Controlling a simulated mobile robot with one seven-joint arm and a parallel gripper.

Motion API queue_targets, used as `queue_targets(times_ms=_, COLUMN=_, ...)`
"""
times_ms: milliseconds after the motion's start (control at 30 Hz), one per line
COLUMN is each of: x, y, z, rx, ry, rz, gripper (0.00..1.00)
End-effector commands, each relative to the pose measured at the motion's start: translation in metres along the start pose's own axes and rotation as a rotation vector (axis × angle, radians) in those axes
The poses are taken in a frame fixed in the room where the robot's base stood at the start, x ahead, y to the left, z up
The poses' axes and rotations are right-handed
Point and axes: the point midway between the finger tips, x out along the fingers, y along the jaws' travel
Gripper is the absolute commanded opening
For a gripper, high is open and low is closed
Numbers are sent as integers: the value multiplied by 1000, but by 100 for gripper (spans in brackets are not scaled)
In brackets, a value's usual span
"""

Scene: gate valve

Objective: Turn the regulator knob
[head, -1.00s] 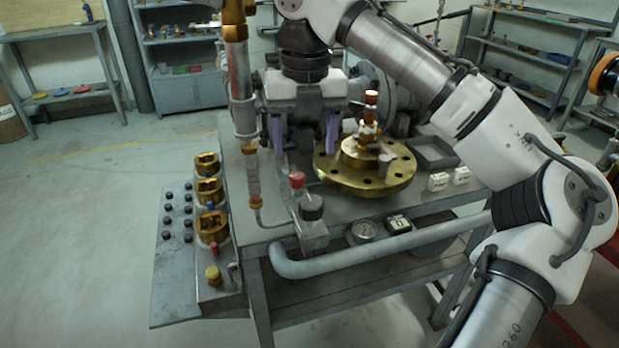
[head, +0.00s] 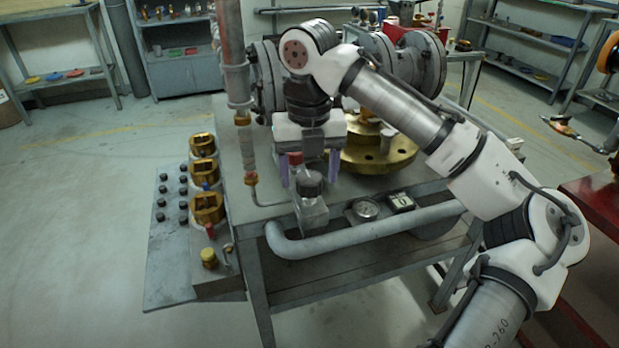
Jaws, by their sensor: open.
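The regulator (head: 312,212) is a small grey block near the front edge of the grey workbench. A dark round knob (head: 309,184) sits on top of it, with a small red cap (head: 295,158) just behind. My gripper (head: 309,176) points down above the regulator with its two purple fingers apart. One finger shows left of the knob and the other right of it, both seeming slightly behind it. I cannot tell whether either finger touches the knob. The gripper body hides what lies directly behind.
A brass flange (head: 375,158) stands close right of my gripper. A vertical pipe (head: 236,80) rises close on the left. A gauge (head: 365,209), a digital display (head: 401,202) and a thick grey pipe (head: 345,244) lie along the bench front. Brass valves (head: 205,171) stand left.

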Motion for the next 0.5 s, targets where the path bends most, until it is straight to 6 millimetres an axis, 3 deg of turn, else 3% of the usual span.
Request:
queue_targets(times_ms=400, x=10, y=0, z=0, rx=0, ry=0, rz=1, gripper=65)
queue_targets(times_ms=500, x=10, y=0, z=0, rx=0, ry=0, rz=1, gripper=53)
